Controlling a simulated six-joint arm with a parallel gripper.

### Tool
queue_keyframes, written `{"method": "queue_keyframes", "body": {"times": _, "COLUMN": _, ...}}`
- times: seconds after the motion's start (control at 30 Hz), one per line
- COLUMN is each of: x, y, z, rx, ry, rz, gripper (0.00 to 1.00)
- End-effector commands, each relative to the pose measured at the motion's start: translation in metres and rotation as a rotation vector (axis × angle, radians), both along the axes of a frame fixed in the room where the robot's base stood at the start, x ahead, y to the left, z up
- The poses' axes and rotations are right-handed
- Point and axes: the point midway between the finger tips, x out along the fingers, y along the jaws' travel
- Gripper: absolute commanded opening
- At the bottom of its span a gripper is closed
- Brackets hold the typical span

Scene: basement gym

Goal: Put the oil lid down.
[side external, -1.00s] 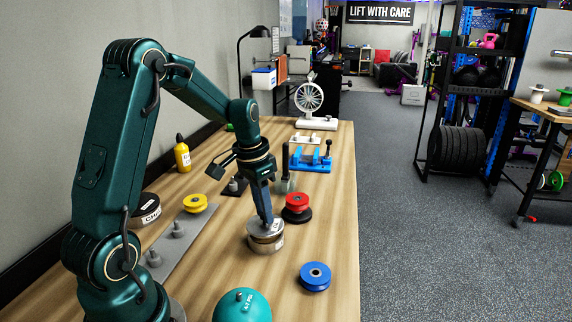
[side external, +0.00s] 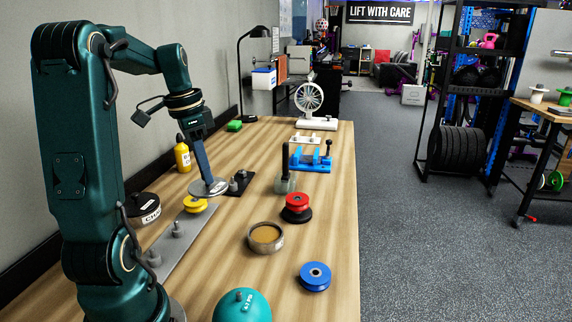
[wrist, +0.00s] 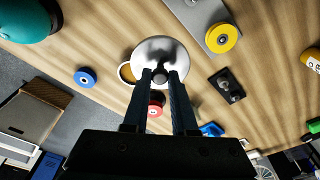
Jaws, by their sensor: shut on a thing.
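My gripper (side external: 205,178) is shut on the oil lid (side external: 208,189), a round silver disc held roughly level by its knob. In the side view the lid overlaps the back of the yellow wheel; its height above the table is hard to tell. In the wrist view the lid (wrist: 158,47) lies beneath my fingertips (wrist: 160,76) and partly covers the oil tin (wrist: 124,73). The oil tin (side external: 265,239) stands open on the table, with brown contents showing, to the right and front of the lid.
A yellow wheel (side external: 195,204) sits on a grey plate with pegs (side external: 178,229). Bare wood (side external: 225,222) lies between grey plate and tin.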

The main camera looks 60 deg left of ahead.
Motion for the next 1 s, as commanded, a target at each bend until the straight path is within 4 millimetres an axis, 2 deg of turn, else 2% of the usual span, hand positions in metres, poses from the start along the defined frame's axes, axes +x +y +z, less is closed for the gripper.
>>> {"method": "queue_keyframes", "body": {"times": 0.17, "x": -0.002, "y": -0.01, "z": -0.011, "rx": -0.006, "ry": 0.001, "rz": -0.303, "gripper": 0.0}}
{"method": "queue_keyframes", "body": {"times": 0.27, "x": -0.002, "y": -0.023, "z": -0.02, "rx": -0.006, "ry": 0.001, "rz": -0.528, "gripper": 0.0}}
{"method": "queue_keyframes", "body": {"times": 0.5, "x": -0.004, "y": -0.065, "z": -0.041, "rx": -0.005, "ry": 0.001, "rz": -1.095, "gripper": 0.0}}
{"method": "queue_keyframes", "body": {"times": 0.63, "x": -0.007, "y": -0.091, "z": -0.052, "rx": -0.003, "ry": 0.001, "rz": -1.357, "gripper": 0.0}}
{"method": "queue_keyframes", "body": {"times": 0.8, "x": -0.01, "y": -0.112, "z": -0.058, "rx": 0.0, "ry": 0.0, "rz": -1.467, "gripper": 0.0}}
{"method": "queue_keyframes", "body": {"times": 0.87, "x": -0.01, "y": -0.114, "z": -0.062, "rx": -0.003, "ry": 0.0, "rz": -1.477, "gripper": 0.0}}
{"method": "queue_keyframes", "body": {"times": 1.0, "x": -0.01, "y": -0.115, "z": -0.082, "rx": -0.008, "ry": 0.001, "rz": -1.479, "gripper": 0.0}}
